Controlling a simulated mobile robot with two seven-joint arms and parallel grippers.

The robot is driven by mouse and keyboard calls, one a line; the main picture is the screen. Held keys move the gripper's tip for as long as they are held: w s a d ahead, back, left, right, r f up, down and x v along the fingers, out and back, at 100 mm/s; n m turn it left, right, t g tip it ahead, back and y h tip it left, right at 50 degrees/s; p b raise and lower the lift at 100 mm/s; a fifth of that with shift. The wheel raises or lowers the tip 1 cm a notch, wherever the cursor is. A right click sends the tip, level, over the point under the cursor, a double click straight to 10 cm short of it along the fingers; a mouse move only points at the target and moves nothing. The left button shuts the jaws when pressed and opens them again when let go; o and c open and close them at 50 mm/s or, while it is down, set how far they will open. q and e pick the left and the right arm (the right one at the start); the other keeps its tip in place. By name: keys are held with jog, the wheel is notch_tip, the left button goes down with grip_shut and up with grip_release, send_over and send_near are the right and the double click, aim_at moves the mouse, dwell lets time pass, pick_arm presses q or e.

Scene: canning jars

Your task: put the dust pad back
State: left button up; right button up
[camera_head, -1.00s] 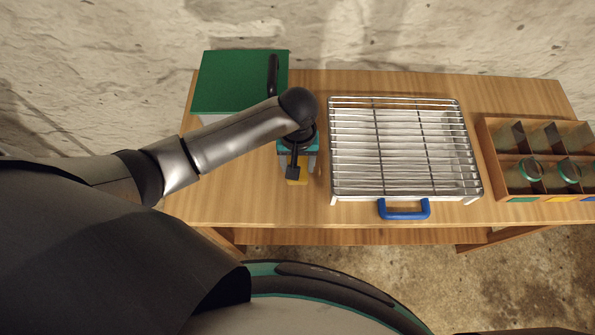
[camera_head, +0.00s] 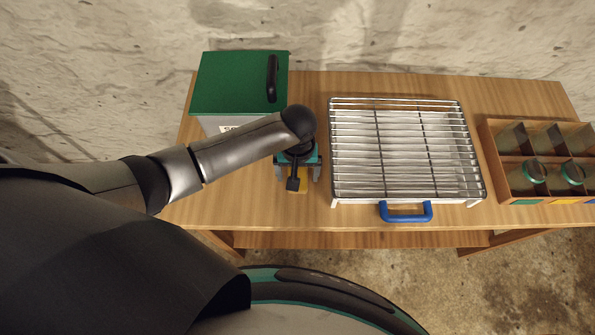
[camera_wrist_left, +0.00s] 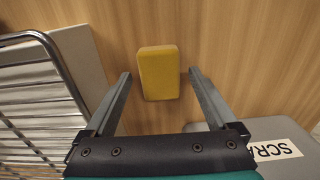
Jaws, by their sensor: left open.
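The dust pad, a small yellow block (camera_wrist_left: 158,73), lies flat on the wooden table. In the head view only a bit of the pad (camera_head: 302,184) shows beneath my left gripper (camera_head: 298,176), which points down over it. In the left wrist view my left gripper (camera_wrist_left: 159,80) is open, with one finger to each side of the pad and clear wood between them. The fingers do not grip it. How high the fingertips are above the table is hard to tell. My right gripper is out of view.
A wire rack over a tray with a blue handle (camera_head: 405,218) stands just right of the pad. A grey box with a green lid (camera_head: 230,82) and a partly hidden "SCRA" label (camera_wrist_left: 277,149) stands behind left. A divided wooden crate (camera_head: 497,165) holding jars is at right.

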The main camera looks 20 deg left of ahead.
pick_arm(q)
notch_tip(320, 180, up, 12)
jog(key=p, duration=0.3)
dwell(0.3)
dwell(0.5)
